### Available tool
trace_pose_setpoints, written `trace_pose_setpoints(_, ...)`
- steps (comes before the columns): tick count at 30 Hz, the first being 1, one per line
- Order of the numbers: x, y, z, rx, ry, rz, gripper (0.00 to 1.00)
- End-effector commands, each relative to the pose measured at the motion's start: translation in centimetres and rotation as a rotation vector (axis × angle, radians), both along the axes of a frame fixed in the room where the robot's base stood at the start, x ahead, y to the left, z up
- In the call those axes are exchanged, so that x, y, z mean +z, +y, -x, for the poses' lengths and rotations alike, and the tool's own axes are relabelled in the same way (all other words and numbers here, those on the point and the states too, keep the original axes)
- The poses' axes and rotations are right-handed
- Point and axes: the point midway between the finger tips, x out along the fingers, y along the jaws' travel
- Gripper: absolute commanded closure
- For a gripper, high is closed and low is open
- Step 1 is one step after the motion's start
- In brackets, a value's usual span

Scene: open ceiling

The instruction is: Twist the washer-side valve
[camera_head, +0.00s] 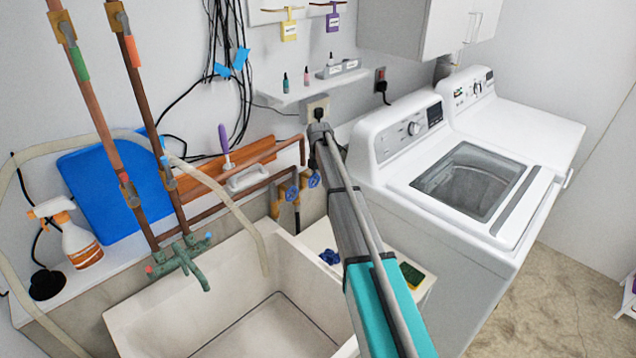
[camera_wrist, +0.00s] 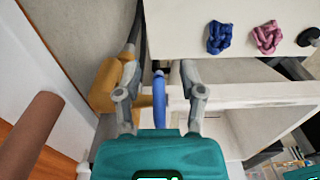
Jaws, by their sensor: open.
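Two blue valve handles sit on the pipes against the wall between the sink and the washer (camera_head: 465,215) in the head view. The washer-side valve (camera_head: 314,179) is the right one, close beside my arm; the other valve (camera_head: 292,193) is to its left. In the wrist view, a blue handle (camera_wrist: 159,100), seen edge-on, lies between the two fingers of my open gripper (camera_wrist: 160,98), with a gap on both sides. A yellow-brass valve body (camera_wrist: 107,82) is behind the left finger. My arm hides the gripper in the head view.
The utility sink (camera_head: 180,335) is at lower left, with a green faucet (camera_head: 181,258). Copper pipes run along the wall. Blue (camera_wrist: 219,37) and pink (camera_wrist: 267,37) knotted pieces lie on a white surface right of the gripper. A small shelf (camera_head: 312,86) is above.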

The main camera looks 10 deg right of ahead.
Motion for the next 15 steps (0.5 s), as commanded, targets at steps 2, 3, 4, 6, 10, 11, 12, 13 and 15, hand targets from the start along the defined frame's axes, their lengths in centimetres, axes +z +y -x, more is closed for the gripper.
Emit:
trace_pose_setpoints(2,-0.09,-0.01,0.0,0.0,0.0,0.0,0.49)
trace_pose_setpoints(3,-0.09,-0.02,0.0,0.0,0.0,0.0,0.49)
trace_pose_setpoints(4,-0.08,-0.03,0.01,0.0,0.0,0.0,0.49)
trace_pose_setpoints(6,-0.06,-0.04,0.0,0.0,0.0,0.0,0.49)
trace_pose_setpoints(10,-0.06,-0.05,0.0,0.0,0.0,0.0,0.5)
trace_pose_setpoints(11,-0.06,-0.05,0.0,-0.001,0.0,0.0,0.56)
trace_pose_setpoints(12,-0.06,-0.05,0.0,-0.001,0.0,0.0,0.63)
trace_pose_setpoints(13,-0.06,-0.05,0.0,-0.001,0.0,0.0,0.69)
trace_pose_setpoints(15,-0.06,-0.06,0.0,-0.001,0.0,0.0,0.82)
